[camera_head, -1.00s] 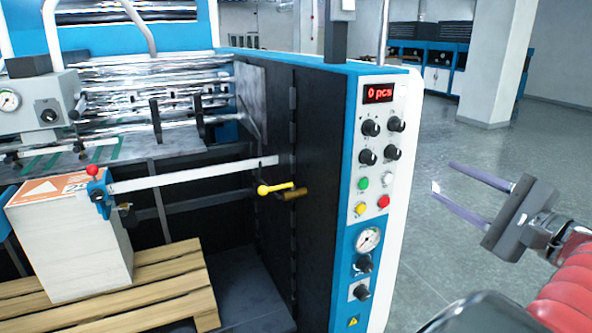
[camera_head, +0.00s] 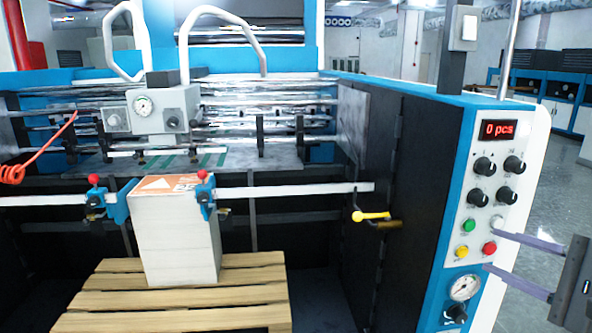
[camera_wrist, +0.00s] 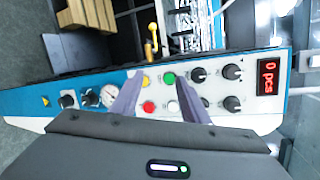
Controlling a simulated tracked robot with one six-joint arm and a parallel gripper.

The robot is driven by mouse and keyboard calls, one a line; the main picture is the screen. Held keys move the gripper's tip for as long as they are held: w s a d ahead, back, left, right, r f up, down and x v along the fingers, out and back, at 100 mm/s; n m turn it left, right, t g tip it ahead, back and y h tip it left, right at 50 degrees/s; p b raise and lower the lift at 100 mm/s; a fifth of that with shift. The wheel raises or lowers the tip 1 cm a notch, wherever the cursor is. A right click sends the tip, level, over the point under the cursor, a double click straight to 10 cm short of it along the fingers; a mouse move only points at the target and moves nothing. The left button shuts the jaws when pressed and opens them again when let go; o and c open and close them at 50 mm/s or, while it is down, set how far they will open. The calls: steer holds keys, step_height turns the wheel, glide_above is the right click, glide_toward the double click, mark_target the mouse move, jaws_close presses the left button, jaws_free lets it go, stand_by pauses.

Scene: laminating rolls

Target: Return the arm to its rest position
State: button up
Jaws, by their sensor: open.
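My gripper (camera_head: 522,262) shows at the right edge of the head view, its two long grey fingers spread apart and pointing left toward the control panel (camera_head: 478,226). The fingers are empty. In the wrist view my gripper (camera_wrist: 155,95) also shows open, with the panel (camera_wrist: 215,65) behind it and appearing sideways. The panel has black knobs, a green button (camera_head: 469,226), a red button (camera_head: 489,249), a yellow button (camera_head: 462,252), a gauge (camera_head: 465,288) and a red display reading "0 pcs" (camera_head: 498,130). I cannot tell the exact gap between the fingertips and the panel. Most of my arm is out of view.
The laminating machine fills the left and middle. A paper stack (camera_head: 178,240) stands on a wooden pallet (camera_head: 180,297) before it. A yellow-handled lever (camera_head: 372,216) sticks out beside the panel's cabinet. Open floor (camera_head: 562,165) lies to the right.

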steer(key=w+a+f+n+g+y, duration=0.1)
steer(key=w+a+f+n+g, duration=0.15)
steer(key=a+f+n, duration=0.4)
steer(key=w+a+f+n+g+y, duration=0.1)
steer(key=a+f+n+g, duration=0.2)
steer(key=a, duration=0.7)
steer(key=s+a+f+n+g+h, duration=0.2)
steer(key=s+a+f+n+h, duration=0.1)
steer(key=s+n, duration=0.2)
steer(key=s+a+f+n+g+h, duration=0.1)
steer(key=s+a+f+n+h, duration=0.2)
steer(key=s, duration=0.3)
steer(key=shift+s+a+f+n+g, duration=0.35)
steer(key=shift+s+a+n, duration=0.05)
steer(key=shift+a+n, duration=0.45)
